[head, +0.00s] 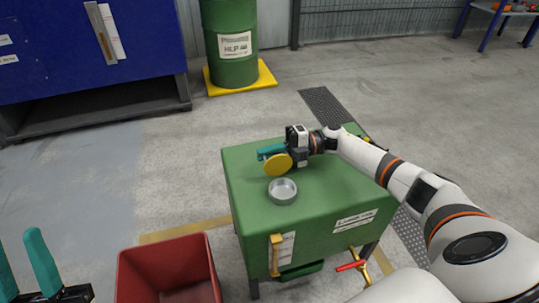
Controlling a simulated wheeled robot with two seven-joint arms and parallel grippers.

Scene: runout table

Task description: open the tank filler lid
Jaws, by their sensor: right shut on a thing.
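The green tank (315,222) stands in the middle of the head view. Its grey round filler neck (283,197) sticks up from the top, and its mouth shows uncovered. The yellow round lid (277,166) is just behind the neck, tilted up and clear of the mouth. I cannot tell whether a hinge joins them. My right gripper (269,153), with teal fingers, is shut on the lid at its upper edge. My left gripper (18,245) is at the lower left corner, its two teal fingers apart and empty, far from the tank.
A red open bin (170,252) stands left of the tank. The tank's front has a yellow-capped gauge (276,255) and a red-handled valve (351,265). A green drum (231,45) on a yellow base and a blue cabinet (50,50) stand behind. The floor between is clear.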

